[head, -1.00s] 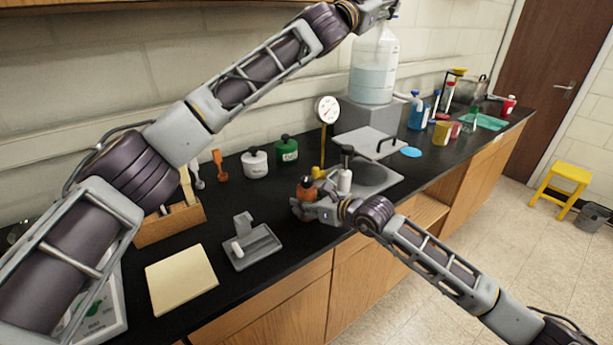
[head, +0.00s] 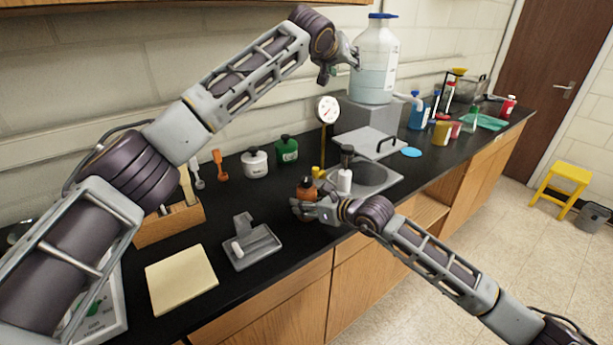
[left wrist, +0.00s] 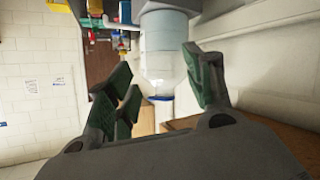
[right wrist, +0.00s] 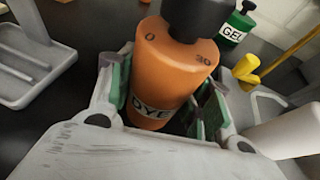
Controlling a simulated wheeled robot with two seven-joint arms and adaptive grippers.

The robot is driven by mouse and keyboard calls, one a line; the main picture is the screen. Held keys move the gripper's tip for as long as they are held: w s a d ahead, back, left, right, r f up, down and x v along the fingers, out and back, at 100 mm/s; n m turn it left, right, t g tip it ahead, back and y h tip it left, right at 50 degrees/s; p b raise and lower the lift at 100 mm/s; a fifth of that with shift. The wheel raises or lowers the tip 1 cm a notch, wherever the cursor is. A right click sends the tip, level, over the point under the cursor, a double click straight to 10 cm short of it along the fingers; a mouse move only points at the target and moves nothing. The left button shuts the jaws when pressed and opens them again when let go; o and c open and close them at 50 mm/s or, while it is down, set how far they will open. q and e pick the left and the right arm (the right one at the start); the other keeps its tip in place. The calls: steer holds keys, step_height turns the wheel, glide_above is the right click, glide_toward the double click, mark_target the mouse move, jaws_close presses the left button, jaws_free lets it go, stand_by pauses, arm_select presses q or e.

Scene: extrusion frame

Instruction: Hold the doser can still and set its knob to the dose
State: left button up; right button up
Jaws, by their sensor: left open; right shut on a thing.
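The doser can is an orange can (head: 306,187) near the counter's front edge. In the right wrist view the can (right wrist: 163,60) reads DYE, with 0 and 30 marked on top around its black knob (right wrist: 198,15); the knob's top is cut off and its setting cannot be read. My right gripper (head: 306,207) is shut around the can's body, with a finger on each side (right wrist: 168,100). The can stands tilted in that view. My left gripper (head: 353,58) is open and empty, high above the counter, well away from the knob. Its spread fingers show in the left wrist view (left wrist: 165,88).
A large clear bottle (head: 374,60) stands on a grey block behind my left gripper. A white pump bottle (head: 345,180) and a dial gauge (head: 327,110) are near the can. A green GEL can (head: 287,150) and white can (head: 254,163) stand behind. A grey tray (head: 265,243) lies left.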

arm_select(q)
step_height(320, 180, down, 6)
steer(key=s+a+n+g+y, duration=0.1)
steer(key=s+a+n+g, duration=0.1)
steer(key=s+g, duration=0.1)
steer(key=n+g+y, duration=0.5)
steer(key=g, duration=0.4)
glide_above(307, 178)
step_height(307, 178, down, 8)
steer(key=shift+r, duration=0.15)
steer(key=shift+f, duration=6.05)
steer(key=shift+c, duration=0.2)
steer(key=c, duration=1)
